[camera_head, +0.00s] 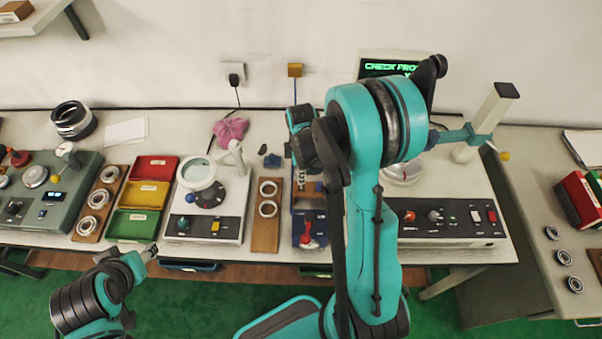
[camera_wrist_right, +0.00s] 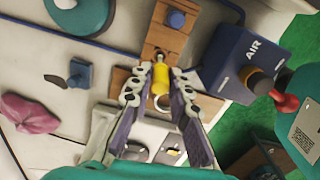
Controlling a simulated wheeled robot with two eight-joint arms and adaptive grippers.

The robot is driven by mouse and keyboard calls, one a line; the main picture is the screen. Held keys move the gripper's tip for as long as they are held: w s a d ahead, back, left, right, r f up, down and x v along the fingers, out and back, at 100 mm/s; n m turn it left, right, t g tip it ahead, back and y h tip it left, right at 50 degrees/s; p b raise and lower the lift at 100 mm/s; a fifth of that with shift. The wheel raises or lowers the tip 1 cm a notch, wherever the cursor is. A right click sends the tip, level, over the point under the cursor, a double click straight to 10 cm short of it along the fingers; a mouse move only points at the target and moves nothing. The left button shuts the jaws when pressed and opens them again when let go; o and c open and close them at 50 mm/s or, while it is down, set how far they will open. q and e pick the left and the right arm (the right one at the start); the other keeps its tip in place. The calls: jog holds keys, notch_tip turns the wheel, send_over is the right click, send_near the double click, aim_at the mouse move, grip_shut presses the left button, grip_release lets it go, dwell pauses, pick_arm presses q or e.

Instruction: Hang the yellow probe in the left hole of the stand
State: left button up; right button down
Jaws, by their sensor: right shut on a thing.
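The yellow probe (camera_wrist_right: 160,77) is held between the fingertips of my right gripper (camera_wrist_right: 160,84), which is shut on it. In the wrist view the probe's dark tip reaches over a wooden piece (camera_wrist_right: 153,46), apparently the stand, with a blue round part (camera_wrist_right: 176,18) on it. I cannot tell whether the probe touches the wood, and the holes are not clear. In the head view the wooden piece (camera_head: 299,188) is partly behind my right arm, whose gripper (camera_head: 302,165) hides the probe. My left gripper (camera_head: 150,251) is at the bench's front edge, its jaws too small to judge.
The blue AIR box (camera_wrist_right: 237,65) with a red knob stands right of the probe in the wrist view. A ring board (camera_head: 265,234) lies left of the wooden piece. A control panel (camera_head: 450,222) is at right.

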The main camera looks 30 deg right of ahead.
jog(key=shift+f+b, duration=0.35)
jog(key=shift+f, duration=0.1)
dwell(0.6)
jog(key=shift+f+b, duration=0.15)
jog(key=shift+b, duration=0.15)
jog(key=shift+f+b, duration=1.85)
jog(key=shift+f, duration=0.2)
jog(key=shift+f, duration=0.1)
jog(key=c, duration=1.3)
grip_release()
jog(key=shift+c, duration=0.2)
